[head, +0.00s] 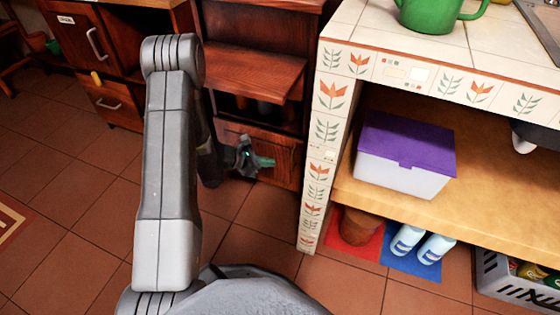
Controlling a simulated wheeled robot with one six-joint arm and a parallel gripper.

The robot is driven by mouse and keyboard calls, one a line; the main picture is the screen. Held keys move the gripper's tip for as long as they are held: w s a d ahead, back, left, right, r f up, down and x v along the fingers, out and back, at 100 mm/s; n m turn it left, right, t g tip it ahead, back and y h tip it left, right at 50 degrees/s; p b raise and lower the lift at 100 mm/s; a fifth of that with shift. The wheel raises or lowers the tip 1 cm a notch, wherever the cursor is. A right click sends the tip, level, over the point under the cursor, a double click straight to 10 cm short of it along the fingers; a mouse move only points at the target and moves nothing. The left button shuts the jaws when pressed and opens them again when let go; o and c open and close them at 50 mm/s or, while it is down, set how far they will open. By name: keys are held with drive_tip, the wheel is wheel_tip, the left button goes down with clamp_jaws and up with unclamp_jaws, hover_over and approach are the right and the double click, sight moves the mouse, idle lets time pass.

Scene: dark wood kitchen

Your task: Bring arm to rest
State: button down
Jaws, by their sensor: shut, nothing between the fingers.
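My gripper (266,162) shows past my raised arm in the head view, small and partly hidden behind my own arm links. Its greenish fingertips point right, in front of the dark wood cabinet (283,163). The fingers are shut and nothing shows between them. I cannot tell whether the gripper touches the cabinet front.
A tiled counter (325,150) stands close on the right, with a green pot (428,15) on top. Its shelf holds a purple-lidded box (405,155). Below are a brown pot (358,226), bottles (407,240) and a grey crate (510,284). Tiled floor (75,200) is clear at left.

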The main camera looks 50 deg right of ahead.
drive_tip(key=s+p+v, duration=0.1)
drive_tip(key=v, duration=0.5)
drive_tip(key=shift+a, duration=0.55)
drive_tip(key=shift+s+d, duration=0.1)
drive_tip(key=s+d+f+b, duration=0.2)
drive_tip(key=d+f, duration=0.3)
drive_tip(key=d, duration=0.6)
drive_tip(key=shift+s+d+b, duration=0.15)
drive_tip(key=shift+s+b, duration=0.15)
